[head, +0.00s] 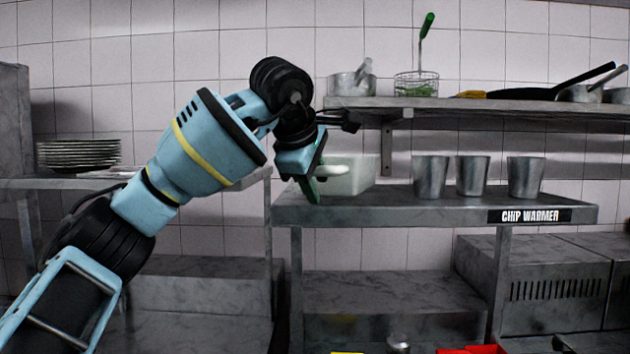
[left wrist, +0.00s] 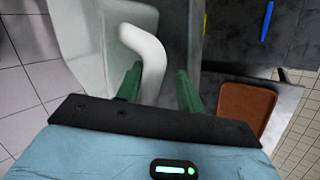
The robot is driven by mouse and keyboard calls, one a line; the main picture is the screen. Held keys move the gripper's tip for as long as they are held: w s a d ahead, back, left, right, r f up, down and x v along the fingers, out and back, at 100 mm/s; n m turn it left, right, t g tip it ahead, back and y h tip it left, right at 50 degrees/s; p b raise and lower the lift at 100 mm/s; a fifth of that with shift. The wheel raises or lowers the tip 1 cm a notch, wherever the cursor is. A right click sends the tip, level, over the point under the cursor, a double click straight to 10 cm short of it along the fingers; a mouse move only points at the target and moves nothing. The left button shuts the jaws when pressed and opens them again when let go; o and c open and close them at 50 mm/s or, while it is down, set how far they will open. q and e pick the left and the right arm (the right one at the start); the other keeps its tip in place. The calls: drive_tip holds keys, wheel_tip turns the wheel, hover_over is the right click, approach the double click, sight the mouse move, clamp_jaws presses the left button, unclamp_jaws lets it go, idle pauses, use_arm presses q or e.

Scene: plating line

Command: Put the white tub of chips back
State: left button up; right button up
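The white tub (head: 352,176) stands upright on the shelf labelled CHIP WARMER (head: 440,208), at its left end. Its handle sticks out to the left, towards my left gripper (head: 308,188). Whether chips are inside cannot be seen. In the left wrist view the white handle (left wrist: 148,55) reaches down between my two green fingers (left wrist: 158,90). The fingers stand apart, with the handle nearer the left finger and a gap on the right side. The tub's wall (left wrist: 85,45) shows at the upper left there. My right gripper is not in view.
Several metal cups (head: 472,177) stand to the right of the tub. An upper shelf (head: 470,103) holds pans, a pot and a wire basket (head: 416,85). A stack of plates (head: 78,153) is at the left. A brown board (left wrist: 245,108) lies low in the wrist view.

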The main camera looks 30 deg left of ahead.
use_arm(q)
drive_tip(key=shift+s+r, duration=0.1)
drive_tip(key=shift+r, duration=0.1)
drive_tip(key=v, duration=1.1)
drive_tip(key=shift+s+r, duration=0.25)
drive_tip(key=shift+o, duration=0.3)
drive_tip(key=o, duration=1.3)
drive_tip(key=v, duration=0.7)
drive_tip(key=shift+s+r, duration=0.25)
drive_tip(key=shift+r, duration=0.05)
drive_tip(key=shift+c, duration=0.2)
clamp_jaws()
